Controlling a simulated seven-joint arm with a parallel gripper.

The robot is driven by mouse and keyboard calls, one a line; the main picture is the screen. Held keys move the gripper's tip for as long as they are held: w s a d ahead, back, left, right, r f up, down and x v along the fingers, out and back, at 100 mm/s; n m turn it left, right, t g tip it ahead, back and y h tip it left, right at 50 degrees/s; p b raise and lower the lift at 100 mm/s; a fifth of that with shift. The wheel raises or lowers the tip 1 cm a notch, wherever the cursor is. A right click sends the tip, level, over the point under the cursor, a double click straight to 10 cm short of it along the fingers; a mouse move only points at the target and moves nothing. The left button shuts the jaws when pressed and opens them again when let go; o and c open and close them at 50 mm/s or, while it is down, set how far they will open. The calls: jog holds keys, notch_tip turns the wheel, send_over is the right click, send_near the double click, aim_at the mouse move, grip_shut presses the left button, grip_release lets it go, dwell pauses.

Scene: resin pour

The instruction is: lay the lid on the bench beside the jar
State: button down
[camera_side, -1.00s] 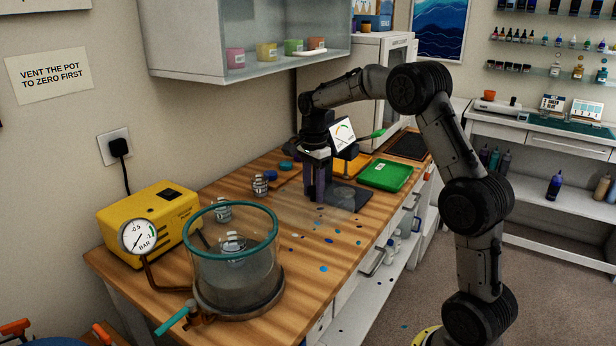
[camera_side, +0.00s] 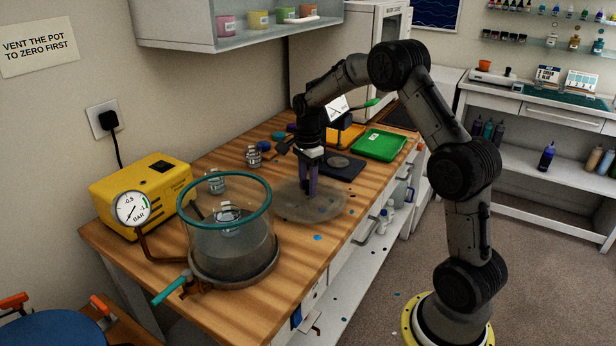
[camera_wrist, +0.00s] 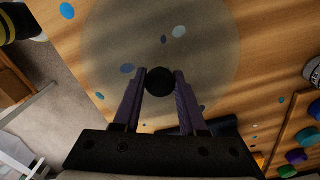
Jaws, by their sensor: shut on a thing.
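The lid (camera_side: 325,208) is a clear, smoky disc with a black knob (camera_wrist: 160,84). It lies level, low over the bench (camera_side: 290,290), to the right of the jar; I cannot tell whether it touches the wood. My gripper (camera_side: 309,194) points down with its purple fingers shut on the knob, which also shows between the fingertips (camera_wrist: 160,88) in the wrist view. The jar (camera_side: 232,252) is a clear, open-topped pot with a teal rim (camera_side: 262,215) and a small ribbed container (camera_side: 228,218) inside.
A black scale (camera_side: 342,168) is close behind the lid, with a green tray (camera_side: 380,146) behind it. Small ribbed containers (camera_side: 254,156) stand along the back. A yellow pump (camera_side: 140,195) with a gauge (camera_side: 132,208) is left of the jar. Bare wood with paint spots lies in front.

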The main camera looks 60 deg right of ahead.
aim_at(307, 183)
jog(key=shift+f, duration=0.25)
jog(key=shift+f, duration=0.45)
dwell(0.5)
jog(key=shift+c, duration=1.9)
grip_release()
jog(key=shift+f, duration=0.1)
jog(key=shift+r, duration=4.05)
